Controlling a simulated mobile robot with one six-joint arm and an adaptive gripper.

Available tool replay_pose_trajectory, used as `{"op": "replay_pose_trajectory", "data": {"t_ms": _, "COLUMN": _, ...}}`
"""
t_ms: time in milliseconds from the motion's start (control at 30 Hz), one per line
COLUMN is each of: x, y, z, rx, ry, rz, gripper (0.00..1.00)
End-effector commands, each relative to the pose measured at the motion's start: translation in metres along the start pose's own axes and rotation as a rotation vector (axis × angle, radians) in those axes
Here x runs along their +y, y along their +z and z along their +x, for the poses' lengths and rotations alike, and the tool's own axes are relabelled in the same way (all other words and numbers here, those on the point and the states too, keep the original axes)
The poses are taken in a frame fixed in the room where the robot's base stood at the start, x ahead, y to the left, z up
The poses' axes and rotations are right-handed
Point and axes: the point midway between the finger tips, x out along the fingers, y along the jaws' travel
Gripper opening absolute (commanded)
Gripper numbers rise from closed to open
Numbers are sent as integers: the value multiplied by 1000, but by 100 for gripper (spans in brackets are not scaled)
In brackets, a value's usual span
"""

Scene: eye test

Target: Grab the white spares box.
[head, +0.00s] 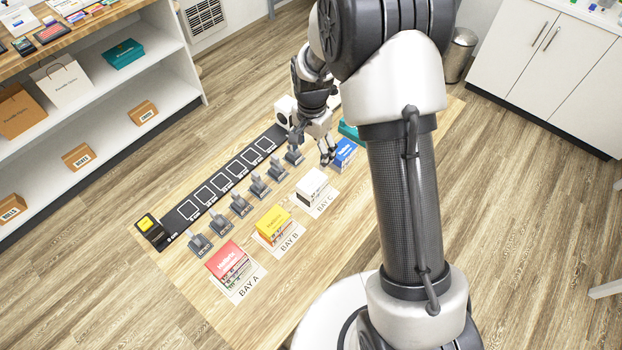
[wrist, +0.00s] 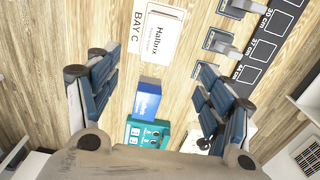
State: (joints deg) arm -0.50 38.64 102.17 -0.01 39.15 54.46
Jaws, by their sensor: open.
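The white box (head: 312,184) stands at the sign marked BAY C on the wooden table. In the wrist view the white box (wrist: 154,38) lies ahead of the fingertips, at the top, beside the BAY C lettering. My gripper (head: 327,157) is open and empty in the head view, just behind the white box and close to the blue box. In the wrist view my gripper (wrist: 162,78) has its fingers spread wide, with the white box beyond them and not touched.
A blue box (wrist: 147,97) and a teal box (wrist: 148,132) lie between the fingers in the wrist view. A yellow box (head: 273,223) is at BAY B and a red box (head: 228,262) at BAY A. Several grey clamp-like stands (head: 241,204) line a black strip (head: 219,185).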

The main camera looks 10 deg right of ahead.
Motion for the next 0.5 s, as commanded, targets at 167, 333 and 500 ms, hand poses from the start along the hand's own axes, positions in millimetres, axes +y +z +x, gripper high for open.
{"op": "replay_pose_trajectory", "data": {"t_ms": 167, "x": 1, "y": 1, "z": 45, "rx": -3, "ry": 4, "rz": -1, "gripper": 73}}
{"op": "replay_pose_trajectory", "data": {"t_ms": 333, "x": 2, "y": 1, "z": 80, "rx": -3, "ry": 4, "rz": -2, "gripper": 73}}
{"op": "replay_pose_trajectory", "data": {"t_ms": 500, "x": 1, "y": 0, "z": 99, "rx": -1, "ry": 2, "rz": -2, "gripper": 73}}
